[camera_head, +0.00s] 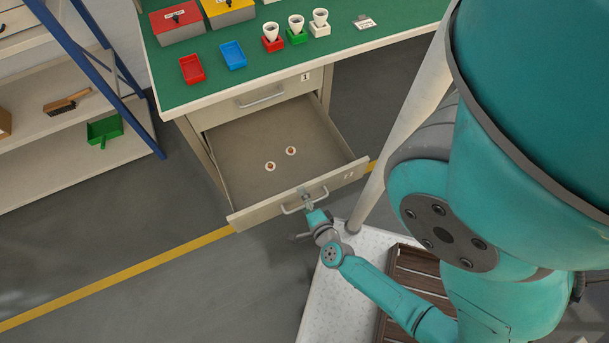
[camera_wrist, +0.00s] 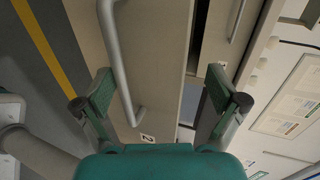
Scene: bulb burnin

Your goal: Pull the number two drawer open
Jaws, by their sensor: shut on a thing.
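The number two drawer (camera_head: 235,160) is the lower drawer of the workbench and stands well pulled out, its inside showing. Its front (camera_head: 268,208) carries a bar handle (camera_head: 288,211), and a "2" label shows on the front in the wrist view (camera_wrist: 148,138). In the wrist view, the handle bar (camera_wrist: 117,60) runs close to the left finger, and the two fingers (camera_wrist: 159,76) stand apart. The exact contact is hard to see there.
Two small round items (camera_head: 270,166) (camera_head: 291,151) lie in the drawer. The number one drawer (camera_head: 262,97) above is shut. The green bench top (camera_head: 290,60) holds trays, boxes and cups. A blue-framed shelf (camera_head: 80,50) stands left. Floor left of the drawer is clear.

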